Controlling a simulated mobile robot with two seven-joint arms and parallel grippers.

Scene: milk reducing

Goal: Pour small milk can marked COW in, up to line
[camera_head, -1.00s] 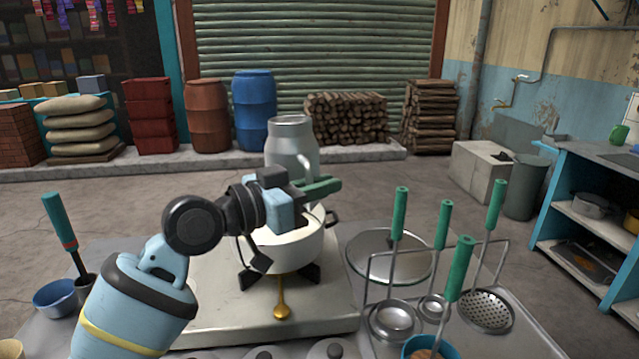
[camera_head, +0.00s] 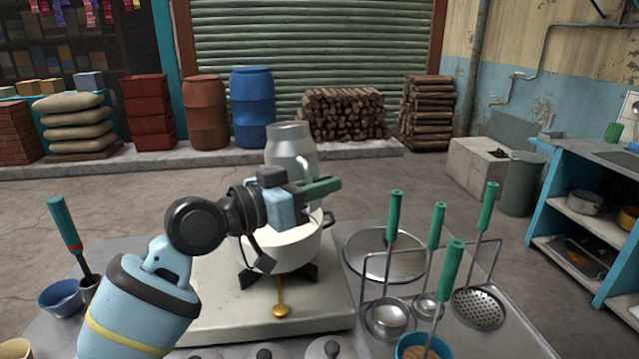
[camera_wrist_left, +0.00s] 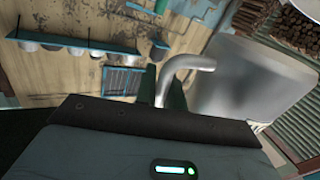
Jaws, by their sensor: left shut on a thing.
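The silver-grey metal milk can (camera_head: 291,145) is above the back of the white pot (camera_head: 290,252) on the stove. My left gripper (camera_head: 318,189) is shut on the can's curved handle, which shows at the jaws in the left wrist view (camera_wrist_left: 188,68). The can's body fills the right of that view (camera_wrist_left: 250,80). The can looks tilted, but its exact angle is hard to tell. Pale content shows inside the pot, partly hidden by my left arm. No COW mark, fill line or milk stream is visible. My right gripper is not in view.
A glass lid (camera_head: 385,255) and green-handled ladles (camera_head: 388,316) on a rack stand to the right. A blue bowl (camera_head: 61,298) is at the left. Floor behind the stove is clear.

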